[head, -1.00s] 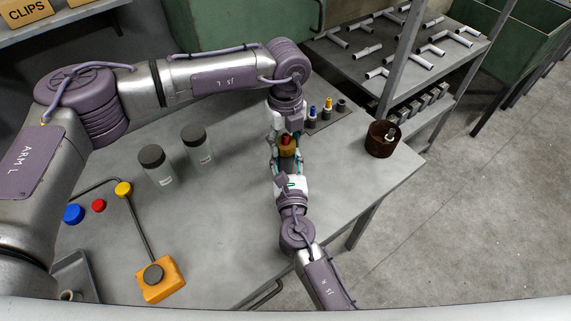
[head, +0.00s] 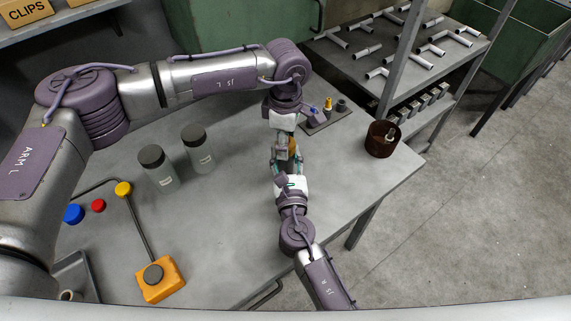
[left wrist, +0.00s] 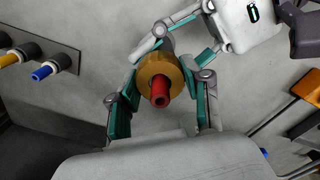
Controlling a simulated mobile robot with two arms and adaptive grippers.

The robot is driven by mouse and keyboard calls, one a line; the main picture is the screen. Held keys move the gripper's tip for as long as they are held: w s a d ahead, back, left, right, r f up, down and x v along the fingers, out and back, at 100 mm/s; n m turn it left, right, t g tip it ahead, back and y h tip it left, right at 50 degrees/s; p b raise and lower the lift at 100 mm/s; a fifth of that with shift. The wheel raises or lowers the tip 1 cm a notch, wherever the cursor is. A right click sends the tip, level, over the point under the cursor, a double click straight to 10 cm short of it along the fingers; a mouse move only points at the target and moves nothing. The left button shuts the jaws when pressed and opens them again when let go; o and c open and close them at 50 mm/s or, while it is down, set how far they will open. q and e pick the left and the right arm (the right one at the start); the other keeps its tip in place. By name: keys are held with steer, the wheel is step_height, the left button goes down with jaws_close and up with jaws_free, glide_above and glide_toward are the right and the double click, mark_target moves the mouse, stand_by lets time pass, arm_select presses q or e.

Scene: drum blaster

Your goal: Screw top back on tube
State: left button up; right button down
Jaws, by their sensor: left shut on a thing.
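A brass-coloured round top (left wrist: 160,72) with a red tip (left wrist: 159,94) is seen nearly end-on in the left wrist view. A sliver of the brass top shows in the head view (head: 293,146). My left gripper (left wrist: 162,90) is shut on it from above, with a finger on either side. My right gripper (head: 287,164) reaches in from the front, and its fingers close around the same assembly lower down; they also show in the left wrist view (left wrist: 178,52). The tube under the top is mostly hidden by the fingers and the top.
A holder strip (head: 326,122) with blue-tipped and yellow-tipped pieces stands just behind. A dark red cup (head: 383,140) stands to the right. Two lidded jars (head: 197,150) stand left, with several coloured knobs and an orange box (head: 160,280). The table between is clear.

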arm_select(q)
steer(key=m, duration=0.4)
steer(key=shift+m, duration=0.3)
steer(key=m, duration=0.4)
steer(key=shift+m, duration=0.3)
steer(key=m, duration=0.7)
steer(key=shift+m, duration=0.3)
steer(key=o, duration=1.3)
steer(key=shift+c, duration=0.2)
steer(key=shift+r, duration=2.25)
steer(key=shift+c, duration=0.4)
